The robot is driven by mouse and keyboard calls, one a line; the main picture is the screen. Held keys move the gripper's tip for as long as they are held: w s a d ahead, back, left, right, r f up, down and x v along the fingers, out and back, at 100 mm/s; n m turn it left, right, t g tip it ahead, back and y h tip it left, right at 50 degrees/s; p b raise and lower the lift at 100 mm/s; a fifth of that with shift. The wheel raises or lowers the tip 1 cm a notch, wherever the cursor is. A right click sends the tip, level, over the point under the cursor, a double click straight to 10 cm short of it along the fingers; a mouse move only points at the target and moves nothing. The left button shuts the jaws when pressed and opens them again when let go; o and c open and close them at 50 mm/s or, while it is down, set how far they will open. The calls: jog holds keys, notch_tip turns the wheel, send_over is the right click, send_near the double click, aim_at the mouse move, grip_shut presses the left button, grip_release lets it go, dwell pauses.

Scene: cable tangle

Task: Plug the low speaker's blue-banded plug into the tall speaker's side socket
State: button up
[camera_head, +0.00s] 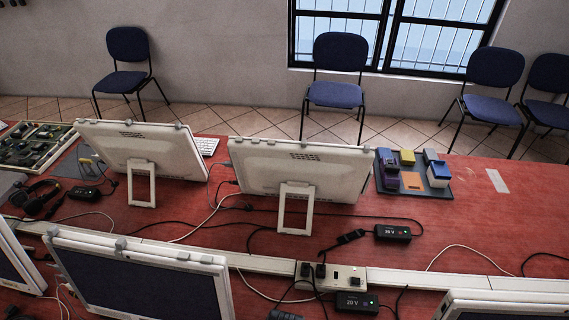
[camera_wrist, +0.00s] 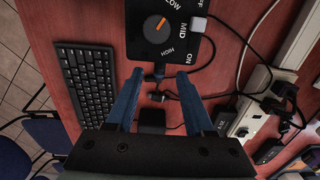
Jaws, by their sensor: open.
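My gripper (camera_wrist: 160,76) is in the wrist view with its two blue fingers apart. Dark cable ends or connectors (camera_wrist: 157,95) lie between and just beyond the fingers; I cannot tell whether any touches them. No blue band can be made out on them. I cannot pick out the low speaker, tall speaker or side socket for certain in either view. My gripper does not show in the head view.
A black keyboard (camera_wrist: 86,78) lies left of my gripper. A socket strip (camera_wrist: 248,118) with plugs and cables runs at right; it also crosses the head view (camera_head: 345,274). Light-framed monitors (camera_head: 300,170) and loose cables crowd the red desk (camera_head: 480,220). Blue chairs (camera_head: 340,75) stand behind.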

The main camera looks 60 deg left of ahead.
notch_tip(320, 180, up, 10)
jog(key=w+a+r+n+t+y+b, duration=0.1)
jog(key=w+a+r+t+y, duration=0.15)
jog(key=w+r, duration=0.4)
jog(key=w+a+r+n+t+y, duration=0.1)
jog(key=w+a+r+t, duration=0.15)
jog(key=w+r, duration=0.35)
jog(key=w+d+r+n+t+y, duration=0.1)
jog(key=w+d+r+t, duration=0.1)
jog(key=w+r+t, duration=0.35)
jog(key=w+d+r+t+y, duration=0.1)
jog(key=w+d+r+t, duration=0.1)
jog(key=w+r, duration=0.6)
jog(key=s+d+r+n+t+h+b, duration=0.1)
jog(key=d+r+t, duration=0.4)
jog(key=r, duration=0.7)
jog(key=d+r+n+t+h, duration=0.1)
jog(key=d+r+n+t, duration=0.15)
jog(key=d+r, duration=0.65)
jog(key=s+d+r+t+h, duration=0.1)
jog(key=s+d+r+t, duration=0.1)
jog(key=s+r, duration=0.3)
jog(key=s+d+r+n+t+h, duration=0.1)
jog(key=s+r+t, duration=0.4)
jog(key=r, duration=0.8)
jog(key=shift+d+r+h+b, duration=0.35)
jog(key=shift+d+h, duration=0.4)
jog(key=shift+d, duration=0.4)
jog(key=shift+f+n, duration=0.1)
jog(key=shift+n, duration=0.15)
